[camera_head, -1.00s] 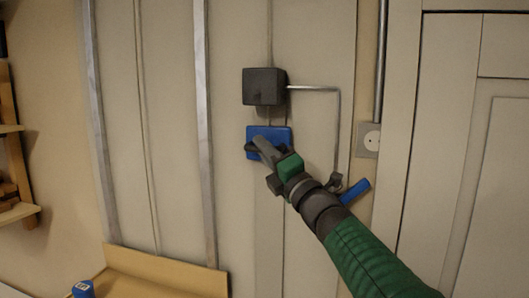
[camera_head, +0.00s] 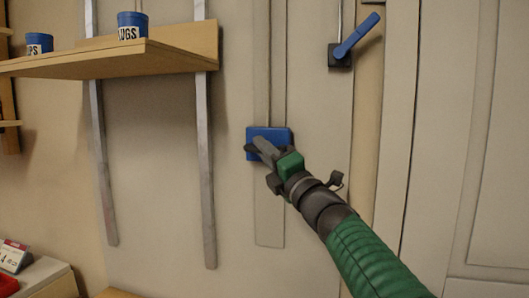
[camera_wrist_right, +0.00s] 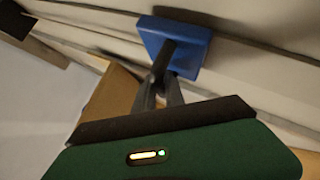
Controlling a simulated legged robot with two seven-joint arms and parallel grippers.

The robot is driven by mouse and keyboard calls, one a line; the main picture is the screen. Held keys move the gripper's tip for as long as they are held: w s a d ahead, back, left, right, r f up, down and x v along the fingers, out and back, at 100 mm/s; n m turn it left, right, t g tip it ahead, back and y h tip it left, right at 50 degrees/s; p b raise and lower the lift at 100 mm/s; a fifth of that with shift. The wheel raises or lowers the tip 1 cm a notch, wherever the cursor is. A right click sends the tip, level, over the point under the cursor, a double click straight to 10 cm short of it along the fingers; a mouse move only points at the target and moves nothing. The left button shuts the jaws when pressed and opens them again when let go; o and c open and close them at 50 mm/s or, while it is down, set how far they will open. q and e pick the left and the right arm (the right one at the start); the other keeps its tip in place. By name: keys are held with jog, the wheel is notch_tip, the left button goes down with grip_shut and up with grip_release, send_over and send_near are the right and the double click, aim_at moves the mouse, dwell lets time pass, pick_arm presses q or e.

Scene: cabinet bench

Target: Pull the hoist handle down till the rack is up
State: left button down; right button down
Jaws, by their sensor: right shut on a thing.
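The blue hoist handle (camera_head: 280,138) is at the middle of the head view, against the pale cabinet panel on a vertical strip (camera_head: 269,210). My right gripper (camera_head: 258,148) is shut on it. In the right wrist view, the fingers (camera_wrist_right: 158,92) close on a dark stem below the blue block (camera_wrist_right: 178,42). The rack, a wooden shelf (camera_head: 130,57), is at the upper left on two metal rails, above the handle's height in the picture. It bears two blue tubs (camera_head: 132,27) with white labels. My left gripper is not in view.
A blue lever (camera_head: 356,36) on a dark base (camera_head: 340,57) is on the wall at the upper right. The rails (camera_head: 205,170) run bare below the shelf.

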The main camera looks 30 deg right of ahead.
notch_tip(320, 180, down, 20)
jog(key=b, duration=1.7)
jog(key=shift+w+a+f, duration=0.1)
jog(key=c, duration=1.8)
grip_release()
jog(key=shift+c, duration=0.2)
jog(key=shift+o, duration=0.7)
jog(key=shift+w, duration=0.15)
